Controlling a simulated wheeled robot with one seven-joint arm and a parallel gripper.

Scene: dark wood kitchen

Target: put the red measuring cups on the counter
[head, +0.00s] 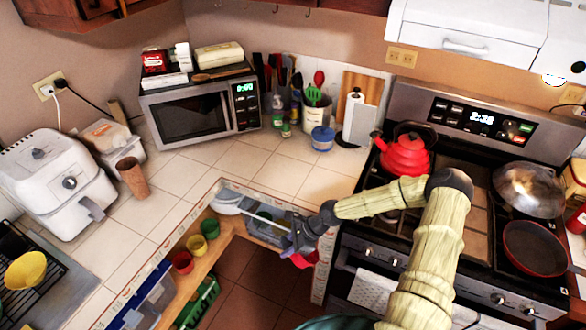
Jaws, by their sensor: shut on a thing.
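My gripper (293,247) is at the inner corner of the counter, left of the stove front and below the counter's edge. It is shut on the red measuring cups (304,260), a small red shape showing under its fingers. The gripper and wrist hide part of them, so their exact shape and number cannot be told. The white tiled counter (278,168) runs behind the gripper and along the left side, with bare tiles in the corner.
A lower wooden shelf holds a red bowl (182,262), a yellow cup (197,244), a green cup (210,228) and a grey bin (265,230). The microwave (190,115), a blue-lidded jar (322,138) and a brown cup (132,177) stand on the counter. The stove (460,230) is right.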

